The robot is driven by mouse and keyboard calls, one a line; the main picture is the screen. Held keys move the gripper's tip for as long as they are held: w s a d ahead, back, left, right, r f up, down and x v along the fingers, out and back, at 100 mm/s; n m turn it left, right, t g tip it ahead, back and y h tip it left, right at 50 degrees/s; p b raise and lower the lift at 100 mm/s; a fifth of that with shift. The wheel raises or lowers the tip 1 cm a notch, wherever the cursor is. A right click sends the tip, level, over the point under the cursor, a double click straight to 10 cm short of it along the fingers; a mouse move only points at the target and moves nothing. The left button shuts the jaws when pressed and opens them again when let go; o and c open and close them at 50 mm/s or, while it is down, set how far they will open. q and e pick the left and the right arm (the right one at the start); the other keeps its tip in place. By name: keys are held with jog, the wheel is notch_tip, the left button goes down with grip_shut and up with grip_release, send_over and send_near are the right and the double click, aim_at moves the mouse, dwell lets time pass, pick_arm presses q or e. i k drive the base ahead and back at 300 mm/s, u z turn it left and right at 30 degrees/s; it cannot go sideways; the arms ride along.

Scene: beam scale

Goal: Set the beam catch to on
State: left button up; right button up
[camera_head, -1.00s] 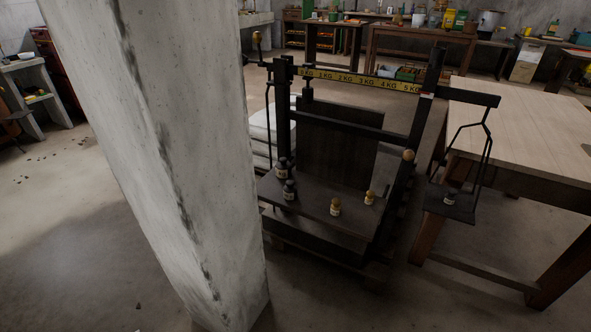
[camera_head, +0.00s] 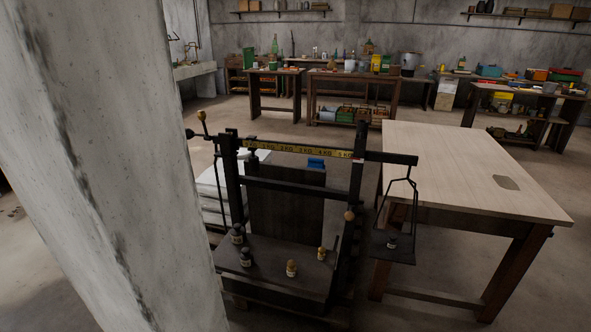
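The beam scale (camera_head: 287,195) stands in the middle of the view, behind a concrete pillar. Its yellow marked beam (camera_head: 298,149) runs across the top between two dark posts. A lever with a round wooden knob (camera_head: 201,117) rises at the beam's left end. Another round wooden knob (camera_head: 349,216) sits on the right post. I cannot tell for sure which of these is the catch, or its setting. A hanging pan (camera_head: 392,250) at the right end holds one small dark weight (camera_head: 391,243). Neither of my grippers shows.
A concrete pillar (camera_head: 110,170) fills the left and stands close before the scale's left side. Several small weights or bottles stand on the scale's platform (camera_head: 270,272). A wooden table (camera_head: 460,170) stands right of the scale. Open floor (camera_head: 345,155) lies behind it.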

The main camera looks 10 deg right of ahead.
aim_at(349, 216)
jog(key=z, duration=1.7)
jog(key=k, duration=0.6)
jog(key=u, duration=0.75)
